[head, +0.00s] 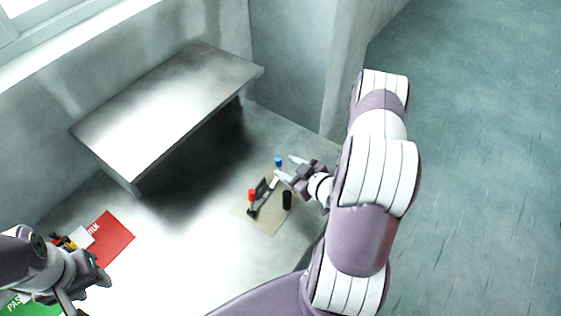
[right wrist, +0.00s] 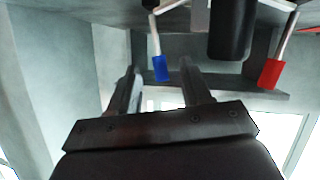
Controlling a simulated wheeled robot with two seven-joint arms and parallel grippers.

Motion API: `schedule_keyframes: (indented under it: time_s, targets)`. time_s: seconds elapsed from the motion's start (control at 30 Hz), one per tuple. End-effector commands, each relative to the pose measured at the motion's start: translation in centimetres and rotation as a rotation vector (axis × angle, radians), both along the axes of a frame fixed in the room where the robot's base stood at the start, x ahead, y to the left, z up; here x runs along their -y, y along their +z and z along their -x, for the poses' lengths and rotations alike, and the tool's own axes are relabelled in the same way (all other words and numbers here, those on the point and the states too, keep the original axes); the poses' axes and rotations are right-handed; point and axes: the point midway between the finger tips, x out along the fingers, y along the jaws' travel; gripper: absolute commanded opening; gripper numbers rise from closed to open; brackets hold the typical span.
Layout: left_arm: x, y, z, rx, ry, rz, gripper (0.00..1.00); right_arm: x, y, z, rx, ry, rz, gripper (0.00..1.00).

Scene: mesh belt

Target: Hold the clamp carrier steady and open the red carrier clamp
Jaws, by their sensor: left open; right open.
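The clamp carrier (head: 262,199) stands on a tan board on the table in the head view. The red carrier clamp (head: 252,195) has its red-tipped lever at the carrier's left; that red tip also shows at the right of the right wrist view (right wrist: 269,73). A blue-tipped lever (head: 278,161) is at the carrier's far end and also shows in the right wrist view (right wrist: 160,68). A black cylinder (head: 287,199) stands at the carrier's right. My right gripper (head: 285,167) is open and empty beside the blue tip; contact cannot be told. My left gripper (head: 91,297) is open, far from the carrier.
A red mat (head: 114,238) and a green mat (head: 16,304) lie at the left, with small yellow and dark items near my left arm. A raised grey shelf (head: 165,105) stands behind. The table between the left mats and the tan board (head: 263,225) is clear.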

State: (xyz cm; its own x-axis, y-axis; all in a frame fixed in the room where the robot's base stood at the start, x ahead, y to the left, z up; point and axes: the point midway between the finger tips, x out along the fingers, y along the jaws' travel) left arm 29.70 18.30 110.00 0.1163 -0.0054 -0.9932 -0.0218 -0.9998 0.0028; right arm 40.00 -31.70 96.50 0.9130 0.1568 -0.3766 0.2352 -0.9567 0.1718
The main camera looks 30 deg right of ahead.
Motion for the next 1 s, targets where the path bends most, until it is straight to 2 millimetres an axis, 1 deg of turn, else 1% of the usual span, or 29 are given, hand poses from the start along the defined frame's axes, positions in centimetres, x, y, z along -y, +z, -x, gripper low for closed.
schedule_keyframes:
  time_s: [0.03, 0.1, 0.23, 0.37, 0.57, 0.6, 0.67, 0.7, 0.73, 0.77, 0.83, 0.87, 0.9, 0.93, 1.0]
  targets:
    - [0.0, 0.4, 0.0, 0.000, 0.000, 0.000, 0.43, -0.3, -0.3, -1.0, -0.001, 0.005, 0.000, 0.48]
    - [0.0, 0.6, 0.0, 0.000, 0.000, 0.000, 0.43, -0.5, -0.8, -2.3, -0.002, 0.004, 0.000, 0.48]
    - [0.0, 0.9, 0.0, 0.000, 0.000, 0.000, 0.43, -0.7, -1.5, -3.9, -0.001, 0.002, 0.000, 0.48]
    - [0.0, 0.9, 0.0, 0.000, 0.000, 0.000, 0.43, -0.7, -1.9, -4.5, -0.002, 0.000, 0.000, 0.48]
    - [0.0, 0.9, 0.0, 0.000, 0.000, 0.000, 0.43, -0.7, -1.9, -4.6, -0.002, -0.002, 0.000, 0.48]
    - [0.0, 0.9, 0.0, 0.000, 0.000, 0.000, 0.43, -0.7, -1.9, -4.6, -0.002, -0.002, 0.000, 0.45]
    - [0.0, 0.9, 0.0, 0.000, 0.000, 0.000, 0.43, -0.7, -1.9, -4.6, -0.002, -0.002, 0.000, 0.26]
    - [0.0, 0.9, 0.0, 0.000, 0.000, 0.000, 0.43, -0.7, -1.9, -4.6, -0.002, -0.002, 0.000, 0.13]
    - [0.0, 0.9, 0.0, 0.000, 0.000, 0.000, 0.43, -0.7, -1.9, -4.6, -0.002, -0.002, 0.000, 0.03]
    - [0.0, 0.9, 0.0, 0.000, 0.000, 0.000, 0.43, -0.7, -1.9, -4.6, -0.002, -0.002, 0.000, 0.00]
    - [0.0, 0.9, 0.0, 0.000, 0.000, 0.000, 0.43, -0.7, -1.9, -4.6, -0.002, -0.002, 0.000, 0.00]
    - [0.0, 0.9, 0.0, 0.000, 0.000, 0.000, 0.43, -0.7, -1.9, -4.6, -0.002, -0.002, 0.000, 0.32]
    - [0.0, 0.9, 0.0, 0.000, 0.000, 0.000, 0.43, -0.7, -1.9, -4.6, -0.002, -0.002, 0.000, 0.45]
    - [0.0, 0.9, 0.0, 0.000, 0.000, 0.000, 0.43, -0.7, -1.9, -4.6, -0.002, -0.002, 0.000, 0.48]
    - [0.0, 0.9, 0.0, 0.000, 0.000, 0.000, 0.43, -0.7, -1.9, -4.6, -0.002, -0.002, 0.000, 0.48]
